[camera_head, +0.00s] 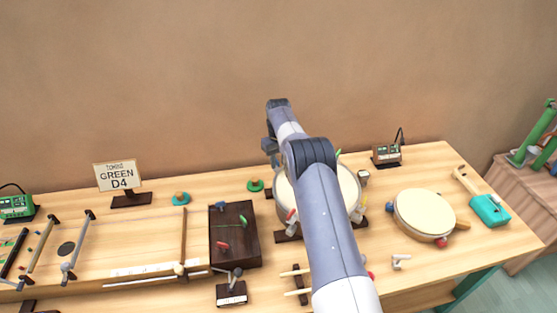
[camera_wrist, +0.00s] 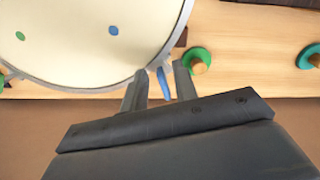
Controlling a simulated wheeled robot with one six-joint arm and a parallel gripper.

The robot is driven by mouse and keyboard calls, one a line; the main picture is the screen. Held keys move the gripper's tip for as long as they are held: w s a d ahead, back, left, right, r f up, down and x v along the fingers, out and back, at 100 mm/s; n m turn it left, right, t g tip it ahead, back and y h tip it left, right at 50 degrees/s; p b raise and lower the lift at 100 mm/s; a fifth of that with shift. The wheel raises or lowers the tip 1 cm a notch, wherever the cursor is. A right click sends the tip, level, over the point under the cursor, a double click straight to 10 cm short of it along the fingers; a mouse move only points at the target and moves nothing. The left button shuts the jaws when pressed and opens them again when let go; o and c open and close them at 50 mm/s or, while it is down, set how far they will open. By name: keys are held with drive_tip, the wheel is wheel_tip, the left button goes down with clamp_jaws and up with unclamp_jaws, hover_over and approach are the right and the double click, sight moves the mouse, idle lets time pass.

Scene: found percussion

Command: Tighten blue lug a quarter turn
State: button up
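The blue lug (camera_wrist: 163,83) stands at the rim of the large round drum (camera_wrist: 85,40), close to a blue dot on the cream skin in the wrist view. My gripper (camera_wrist: 160,85) is open, with one finger on each side of the blue lug. Narrow gaps show between the lug and the fingers, smaller on the right. In the head view my gripper (camera_head: 270,146) is at the drum's back left side, and my arm covers much of the drum (camera_head: 348,188). The blue lug is hidden there.
A green round knob (camera_wrist: 197,62) stands just right of my fingers in the wrist view. A dark wooden box (camera_head: 236,245) lies left of the drum, and a smaller drum (camera_head: 423,214) lies to the right. A sign (camera_head: 117,176) reads "GREEN D4".

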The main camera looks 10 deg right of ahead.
drive_tip(key=shift+c, duration=0.2)
clamp_jaws()
drive_tip(key=shift+m, duration=0.3)
drive_tip(key=m, duration=0.3)
drive_tip(key=a+m, duration=0.1)
drive_tip(key=m, duration=0.3)
drive_tip(key=m+b, duration=0.1)
drive_tip(key=m, duration=0.2)
drive_tip(key=shift+w+a+r+m, duration=0.1)
drive_tip(key=shift+w+a+m, duration=0.15)
drive_tip(key=shift+a+m, duration=0.15)
idle(0.4)
drive_tip(key=shift+o, duration=0.2)
unclamp_jaws()
